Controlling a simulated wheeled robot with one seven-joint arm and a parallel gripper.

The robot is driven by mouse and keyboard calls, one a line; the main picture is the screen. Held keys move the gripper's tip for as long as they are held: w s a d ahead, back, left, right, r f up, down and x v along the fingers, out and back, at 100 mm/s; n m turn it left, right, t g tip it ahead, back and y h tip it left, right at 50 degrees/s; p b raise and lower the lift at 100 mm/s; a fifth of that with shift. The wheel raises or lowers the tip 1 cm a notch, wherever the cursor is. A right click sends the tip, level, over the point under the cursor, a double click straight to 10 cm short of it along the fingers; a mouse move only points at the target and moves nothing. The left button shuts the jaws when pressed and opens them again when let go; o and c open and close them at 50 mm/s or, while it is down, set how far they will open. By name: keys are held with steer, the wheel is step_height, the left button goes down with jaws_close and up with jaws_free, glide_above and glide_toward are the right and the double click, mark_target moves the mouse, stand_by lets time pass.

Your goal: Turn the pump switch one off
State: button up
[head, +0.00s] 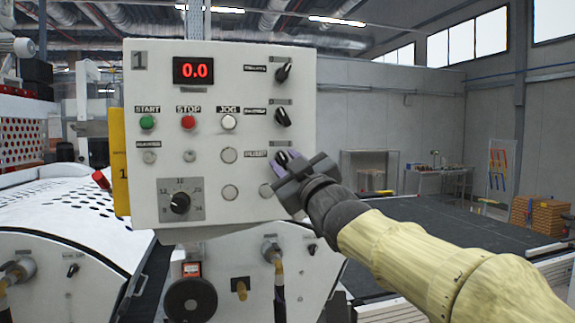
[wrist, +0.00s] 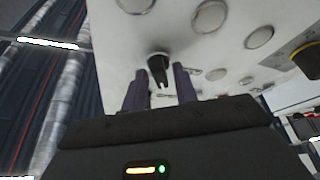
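The control panel (head: 215,92) marked "1" is upright in front of me in the head view. Its right side has a column of black rotary switches: a top one (head: 283,71), a middle one (head: 282,117) and a lower one (head: 282,158). Their labels are too small to read, so I cannot tell which is the pump switch. My gripper (head: 280,161) is at the lower switch. In the wrist view its two purple fingers stand apart on either side of a black switch knob (wrist: 158,68), with gaps visible. The gripper is open and holds nothing.
The panel also carries a red "0.0" display (head: 194,71), a green start button (head: 148,122), a red stop button (head: 188,122) and a black dial (head: 180,203). Round blank buttons (head: 229,155) lie just left of my gripper. White machine housings stand below.

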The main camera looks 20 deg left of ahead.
steer(key=shift+o, duration=0.2)
steer(key=b+v, duration=0.5)
steer(key=v, duration=1.2)
steer(key=shift+s+b, duration=0.2)
steer(key=shift+b, duration=0.2)
steer(key=shift+f, duration=0.15)
